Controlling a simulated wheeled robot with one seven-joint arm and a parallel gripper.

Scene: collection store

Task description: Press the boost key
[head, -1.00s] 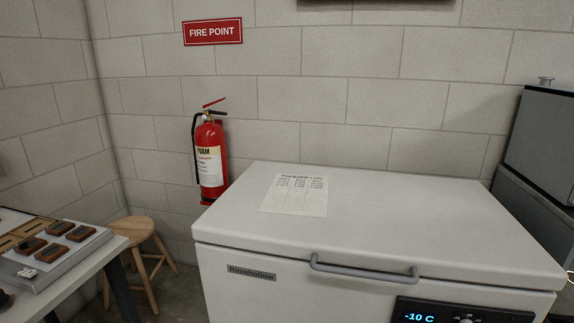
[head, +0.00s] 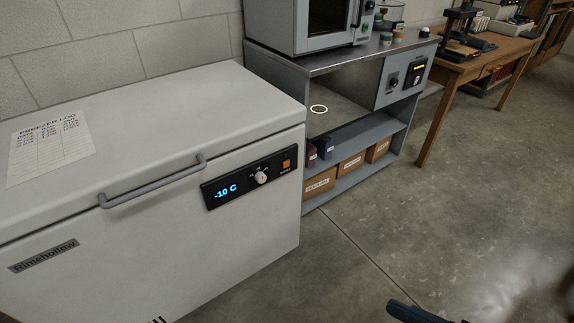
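The chest freezer's black control panel (head: 248,177) is on its front face, right of the handle. An orange square key (head: 286,163) sits at the panel's right end, with small lettering below it that is too small to read surely. A white round knob (head: 261,178) is at the panel's middle, and the blue display (head: 226,191) at its left reads -10 C. Nothing touches the panel. A dark piece at the bottom edge, right of centre, may be part of my arm.
The white freezer (head: 240,240) has a closed lid, a grey handle (head: 153,186) and a log sheet (head: 50,147) on top. A grey bench (head: 349,66) with shelved boxes stands beside it, and a wooden table (head: 487,62) beyond. The concrete floor (head: 400,230) in front is clear.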

